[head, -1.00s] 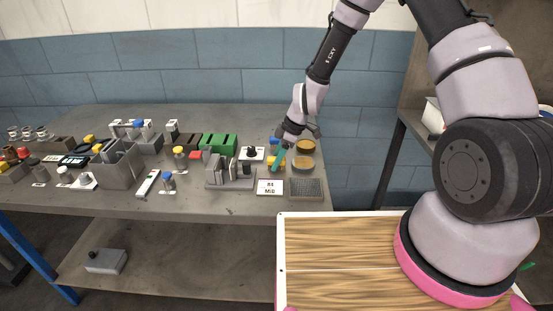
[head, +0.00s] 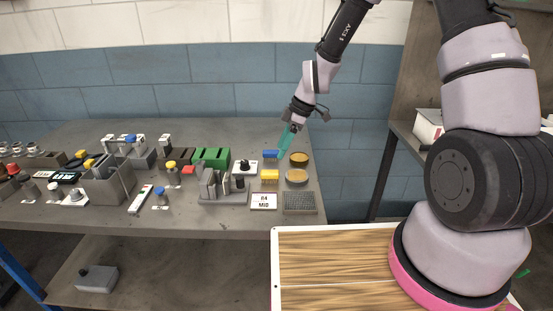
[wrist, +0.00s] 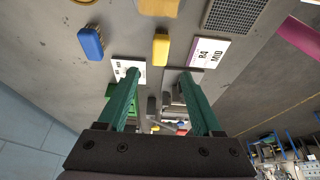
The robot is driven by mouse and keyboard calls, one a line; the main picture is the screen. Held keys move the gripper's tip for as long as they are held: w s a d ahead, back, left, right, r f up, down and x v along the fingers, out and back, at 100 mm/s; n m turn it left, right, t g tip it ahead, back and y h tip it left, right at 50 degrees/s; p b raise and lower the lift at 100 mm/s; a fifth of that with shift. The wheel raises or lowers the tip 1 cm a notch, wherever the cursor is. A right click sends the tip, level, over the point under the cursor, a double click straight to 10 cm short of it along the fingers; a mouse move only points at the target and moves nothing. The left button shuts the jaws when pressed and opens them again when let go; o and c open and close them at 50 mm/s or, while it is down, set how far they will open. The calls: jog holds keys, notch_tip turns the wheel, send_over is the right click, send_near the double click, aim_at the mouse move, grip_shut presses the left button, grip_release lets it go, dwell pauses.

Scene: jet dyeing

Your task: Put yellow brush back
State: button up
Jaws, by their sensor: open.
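The yellow brush (head: 270,175) lies on the grey workbench near its right end, between the blue brush (head: 270,154) and the R4 MID card (head: 264,201). In the wrist view the yellow brush (wrist: 160,48) shows beyond the fingertips, roughly centred between them, and the blue brush (wrist: 91,43) is to its left. My gripper (head: 284,149) is above the bench by the blue brush, with its teal fingers pointing down. In the wrist view my gripper (wrist: 158,75) is open, with nothing held between its fingers.
Two round amber dishes (head: 296,176) and a dark grid mat (head: 300,202) sit right of the brushes. A grey slotted holder (head: 222,187), a black-knobbed piece (head: 243,168) and a green block (head: 211,158) stand to the left. The bench's front strip is mostly clear.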

jog(key=s+d+r+m+t+h, duration=0.15)
jog(key=d+r+m, duration=0.4)
jog(key=r, duration=0.55)
jog(key=s+d+r+m+t, duration=0.2)
jog(key=s+d+r+m, duration=0.15)
jog(key=d+r, duration=0.45)
jog(key=s+d+r+m+t+h, duration=0.1)
jog(key=s+d+r+m+t, duration=0.2)
jog(key=s+d+r+m, duration=0.4)
jog(key=shift+s+d+r+m, duration=0.15)
jog(key=shift+s+r+m, duration=2.75)
jog(key=shift+s+r, duration=0.95)
jog(key=shift+w+t, duration=0.1)
jog(key=shift+t, duration=0.15)
